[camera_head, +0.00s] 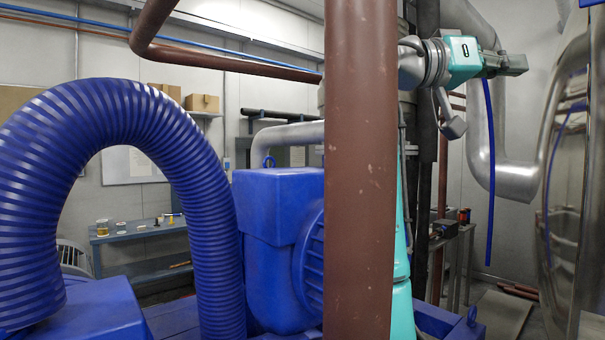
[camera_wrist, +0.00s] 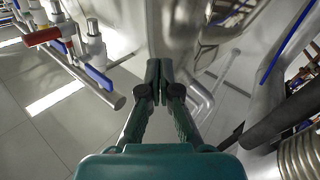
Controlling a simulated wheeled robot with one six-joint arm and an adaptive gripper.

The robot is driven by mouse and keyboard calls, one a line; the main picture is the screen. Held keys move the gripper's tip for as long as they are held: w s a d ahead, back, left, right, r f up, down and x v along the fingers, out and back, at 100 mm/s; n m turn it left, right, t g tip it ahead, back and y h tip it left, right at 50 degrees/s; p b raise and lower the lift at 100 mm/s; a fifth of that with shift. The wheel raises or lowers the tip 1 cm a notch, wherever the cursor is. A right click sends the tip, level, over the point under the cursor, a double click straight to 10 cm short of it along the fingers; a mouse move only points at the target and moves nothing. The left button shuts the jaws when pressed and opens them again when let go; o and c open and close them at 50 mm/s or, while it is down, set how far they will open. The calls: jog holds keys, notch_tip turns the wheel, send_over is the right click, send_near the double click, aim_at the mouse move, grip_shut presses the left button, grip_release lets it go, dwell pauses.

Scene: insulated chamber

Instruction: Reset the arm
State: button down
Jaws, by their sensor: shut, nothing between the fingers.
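My gripper (camera_wrist: 158,68) is in the middle of the wrist view, its two dark fingers together at the tips with nothing between them. In the head view my gripper (camera_head: 515,64) shows at the upper right, dark green, at the end of my teal arm (camera_head: 462,56), and points to the right. The arm is raised and its upper part reaches to the right. A thick brown vertical pipe (camera_head: 359,170) in front hides part of the arm. I see no contact between the gripper and anything else.
A large blue ribbed hose (camera_head: 205,170) and a blue machine housing (camera_head: 275,240) fill the left and middle. A shiny metal vessel (camera_head: 575,180) stands at the right. A thin blue hose (camera_head: 490,170) hangs below the gripper. Red- and blue-handled valves (camera_wrist: 92,48) are upper left in the wrist view.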

jog(key=w+a+f+n+t+y, duration=0.1)
jog(key=w+f+n+t, duration=0.55)
jog(key=f, duration=0.85)
jog(key=w+a+f+n+t, duration=0.1)
jog(key=w+f+n+t, duration=0.25)
jog(key=w+f, duration=0.8)
jog(key=s+a+f+n+t+y, duration=0.2)
jog(key=f+n+y, duration=0.1)
jog(key=f, duration=0.9)
jog(key=s+a+f+n+t+y, duration=0.1)
jog(key=s+f+n+y, duration=0.15)
jog(key=f, duration=0.95)
jog(key=s+a+f+n+t+y, duration=0.2)
jog(key=f+y, duration=0.1)
jog(key=f, duration=0.9)
jog(key=s+a+f+n+y, duration=0.1)
jog(key=s+a+f+y, duration=0.25)
jog(key=s+f, duration=0.8)
jog(key=s+a+f+n+y, duration=0.15)
jog(key=s+f+y, duration=0.25)
jog(key=s+f, duration=0.75)
jog(key=s+a+r+m+y, duration=0.1)
jog(key=s+r, duration=0.3)
jog(key=s, duration=1.1)
jog(key=s+r+m+g, duration=0.1)
jog(key=s+r+m, duration=0.3)
jog(key=s, duration=1.2)
jog(key=shift+s+a+r+y, duration=0.15)
jog(key=shift+a+r+y, duration=0.05)
jog(key=shift+a+y, duration=0.2)
